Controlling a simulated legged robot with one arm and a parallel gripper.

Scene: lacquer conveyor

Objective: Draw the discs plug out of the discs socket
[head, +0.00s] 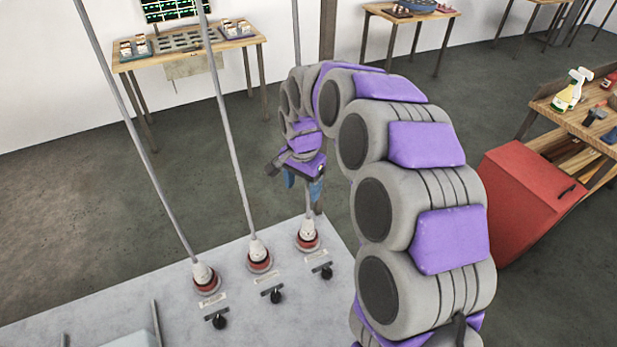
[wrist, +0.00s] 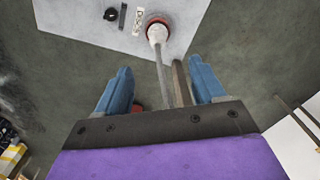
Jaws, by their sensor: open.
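Three white plugs sit in red-ringed sockets on a pale grey panel: left plug (head: 203,274), middle plug (head: 257,250) and right plug (head: 307,229). Each has a grey cable rising from it. The small labels are too blurred to read, so I cannot tell which is the discs plug. My gripper (head: 303,188) is open above the right plug. In the wrist view, the blue fingers of my gripper (wrist: 160,68) stand either side of a cable, apart from it. That cable leads to a white plug (wrist: 157,34) in a red socket (wrist: 163,20), beyond the fingertips.
Black knobs stand in front of the sockets, such as the right knob (head: 326,271). The neighbouring middle cable (head: 228,135) rises to the left of my gripper. A red cabinet (head: 525,195) and a wooden workbench (head: 580,125) stand at the right.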

